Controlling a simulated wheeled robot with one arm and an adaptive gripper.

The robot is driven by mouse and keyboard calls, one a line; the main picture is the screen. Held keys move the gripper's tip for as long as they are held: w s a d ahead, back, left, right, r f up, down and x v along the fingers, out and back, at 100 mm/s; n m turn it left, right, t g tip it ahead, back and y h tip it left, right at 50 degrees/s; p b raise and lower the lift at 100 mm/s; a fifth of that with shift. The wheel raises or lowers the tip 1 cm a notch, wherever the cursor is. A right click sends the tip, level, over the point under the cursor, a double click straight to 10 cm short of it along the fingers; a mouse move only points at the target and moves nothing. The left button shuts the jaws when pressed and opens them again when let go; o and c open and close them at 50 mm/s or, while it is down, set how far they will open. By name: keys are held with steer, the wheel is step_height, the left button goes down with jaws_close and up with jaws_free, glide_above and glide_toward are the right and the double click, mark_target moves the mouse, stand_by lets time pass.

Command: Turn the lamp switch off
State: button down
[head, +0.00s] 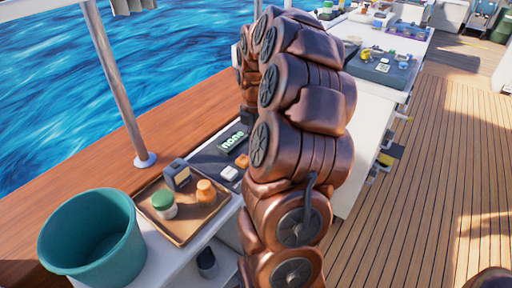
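My copper-coloured arm rises through the middle of the head view and bends over, hiding much of the bench behind it. My gripper (248,116) shows only as a small dark part below the far end of the arm. Its fingers cannot be made out. In front of the display are a pale block-like control (229,173) and an orange-and-white one (242,161). I cannot tell whether either is the lamp switch, or its position. No lamp is clearly visible.
A teal bucket (93,236) stands at the lower left. A brown tray (179,233) beside it holds a green-lidded jar, an orange jar and a dark block. A wooden ledge and a white post (122,92) are behind. The plank deck (425,200) at right is clear.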

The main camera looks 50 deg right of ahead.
steer(key=shift+f, duration=0.55)
steer(key=shift+r, duration=0.15)
steer(key=shift+r+p, duration=1.75)
steer(key=shift+r, duration=1.7)
